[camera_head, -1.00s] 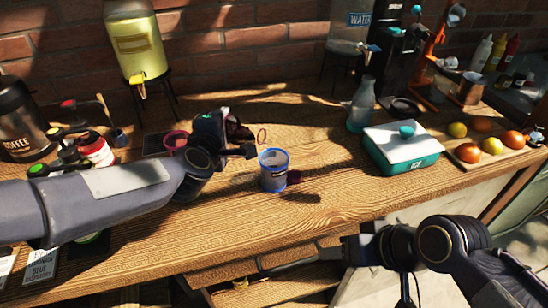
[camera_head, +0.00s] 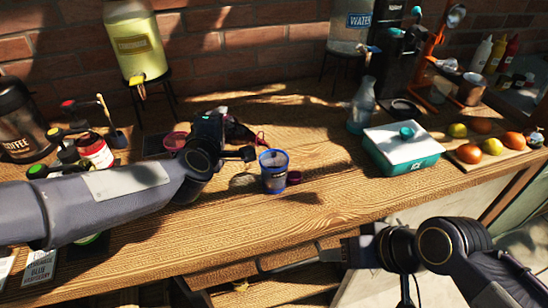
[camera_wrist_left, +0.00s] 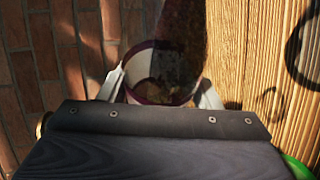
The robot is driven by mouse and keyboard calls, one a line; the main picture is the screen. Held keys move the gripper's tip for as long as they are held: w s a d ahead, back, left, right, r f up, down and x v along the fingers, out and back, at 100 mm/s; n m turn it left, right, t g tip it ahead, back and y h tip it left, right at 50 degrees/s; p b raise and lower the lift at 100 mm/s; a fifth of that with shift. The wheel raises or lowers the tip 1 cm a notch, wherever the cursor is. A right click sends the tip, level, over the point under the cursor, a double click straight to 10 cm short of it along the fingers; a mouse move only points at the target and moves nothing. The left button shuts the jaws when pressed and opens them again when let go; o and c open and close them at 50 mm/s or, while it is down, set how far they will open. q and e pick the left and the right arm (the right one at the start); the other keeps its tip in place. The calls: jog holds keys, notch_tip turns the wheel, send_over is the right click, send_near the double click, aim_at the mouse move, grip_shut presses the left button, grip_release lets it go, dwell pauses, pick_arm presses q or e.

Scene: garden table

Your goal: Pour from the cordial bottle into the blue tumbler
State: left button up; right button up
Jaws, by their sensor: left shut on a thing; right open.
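My left gripper (camera_head: 228,134) is shut on a dark reddish bottle (camera_head: 238,131), which looks like the cordial bottle. In the left wrist view the dark bottle (camera_wrist_left: 183,40) rises from a maroon-edged round part between the pale fingers. The tumbler stands upright on the wooden counter, just right of the gripper. I cannot tell whether liquid is flowing or how full the tumbler is. My right gripper (camera_head: 346,251) is open at the counter's front edge, away from both.
A small dark red piece (camera_head: 294,178) lies beside the tumbler. A pink bowl (camera_head: 175,141) sits behind my left arm. A glass bottle (camera_head: 362,108), teal ice box (camera_head: 400,158) and fruit board (camera_head: 510,149) stand right. The counter's front middle is clear.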

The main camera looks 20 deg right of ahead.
pick_arm(q)
jog(key=shift+r, duration=0.1)
dwell(0.7)
jog(key=shift+w+a+r, duration=0.1)
jog(key=p, duration=0.1)
jog(key=r+n, duration=0.1)
jog(key=r+p, duration=0.1)
jog(key=shift+w+a+n+g+p, duration=0.25)
jog(key=shift+n+g+p, duration=0.05)
jog(key=shift+g+p, duration=0.1)
notch_tip(320, 180, down, 2)
jog(key=shift+s+d+n+g+h+b, duration=0.15)
jog(key=shift+n+g+h+b, duration=0.25)
jog(key=shift+b, duration=0.25)
jog(key=shift+s, duration=0.1)
jog(key=shift+f+n, duration=0.25)
jog(key=shift+n, duration=0.05)
jog(key=shift+s+d+f+g, duration=0.15)
jog(key=shift+s+d+g, duration=0.1)
jog(key=shift+g, duration=0.15)
jog(key=shift+n, duration=0.3)
